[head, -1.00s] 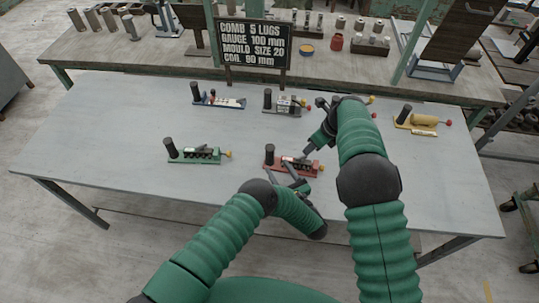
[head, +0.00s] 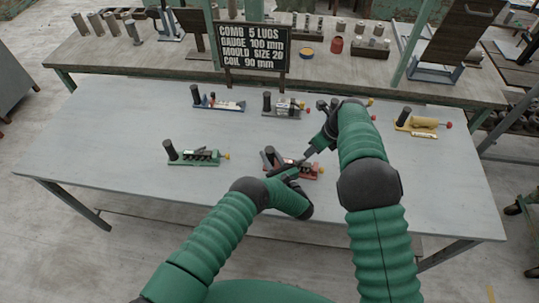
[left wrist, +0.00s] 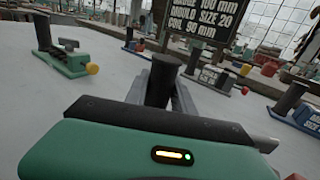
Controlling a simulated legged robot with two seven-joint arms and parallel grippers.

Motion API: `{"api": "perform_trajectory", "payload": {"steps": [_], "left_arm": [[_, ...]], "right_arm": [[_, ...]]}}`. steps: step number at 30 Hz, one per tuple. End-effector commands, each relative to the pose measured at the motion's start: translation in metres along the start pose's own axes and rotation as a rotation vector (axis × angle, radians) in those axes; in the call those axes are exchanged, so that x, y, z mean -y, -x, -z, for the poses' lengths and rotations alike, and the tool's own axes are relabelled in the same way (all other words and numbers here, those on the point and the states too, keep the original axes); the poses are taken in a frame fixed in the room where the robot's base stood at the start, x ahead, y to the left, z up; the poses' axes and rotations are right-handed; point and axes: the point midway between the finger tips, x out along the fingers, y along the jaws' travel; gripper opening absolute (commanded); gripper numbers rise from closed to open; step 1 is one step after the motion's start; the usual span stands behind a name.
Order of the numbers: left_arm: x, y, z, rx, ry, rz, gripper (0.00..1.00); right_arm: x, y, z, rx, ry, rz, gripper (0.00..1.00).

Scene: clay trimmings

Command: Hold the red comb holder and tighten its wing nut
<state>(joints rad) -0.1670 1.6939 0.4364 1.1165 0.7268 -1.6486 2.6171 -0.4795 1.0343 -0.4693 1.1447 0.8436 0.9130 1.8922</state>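The red comb holder (head: 311,173) lies near the front middle of the table, its black post (head: 268,155) upright at its left end. My left gripper (head: 272,174) is low at the holder's front left. In the left wrist view its two grey fingers (left wrist: 161,90) stand apart on either side of the black post (left wrist: 164,70); firm contact is not clear. The wing nut is not distinguishable; the grippers cover part of the holder.
A green holder (head: 194,158) stands to the left, blue (head: 222,105) and grey (head: 288,110) ones behind, and a yellow one (head: 420,124) at the right. A black sign (head: 253,47) rises at the back edge. The table's front left (head: 110,150) is clear.

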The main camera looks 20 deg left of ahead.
Motion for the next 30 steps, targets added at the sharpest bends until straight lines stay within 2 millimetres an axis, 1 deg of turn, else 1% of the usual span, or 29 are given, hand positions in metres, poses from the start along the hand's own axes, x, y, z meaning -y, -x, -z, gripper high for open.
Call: {"api": "perform_trajectory", "payload": {"steps": [1, 4, 5, 30], "left_arm": [[-0.0003, -0.0004, -0.0002, 0.001, 0.000, 0.000, 0.15], [-0.0009, -0.0009, -0.0002, 0.000, 0.000, -0.001, 0.02], [-0.0011, -0.0010, -0.0001, 0.000, 0.000, -0.001, 0.00], [-0.0002, 0.0001, 0.0010, -0.002, -0.001, 0.000, 0.00]], "right_arm": [[-0.0006, -0.0003, -0.0005, 0.000, 0.001, 0.000, 0.36], [-0.0010, -0.0005, -0.0011, -0.001, 0.002, 0.000, 0.36], [-0.0012, -0.0005, -0.0013, -0.001, 0.002, 0.000, 0.36], [-0.0003, -0.0004, -0.0004, 0.000, 0.001, 0.000, 0.36]]}}
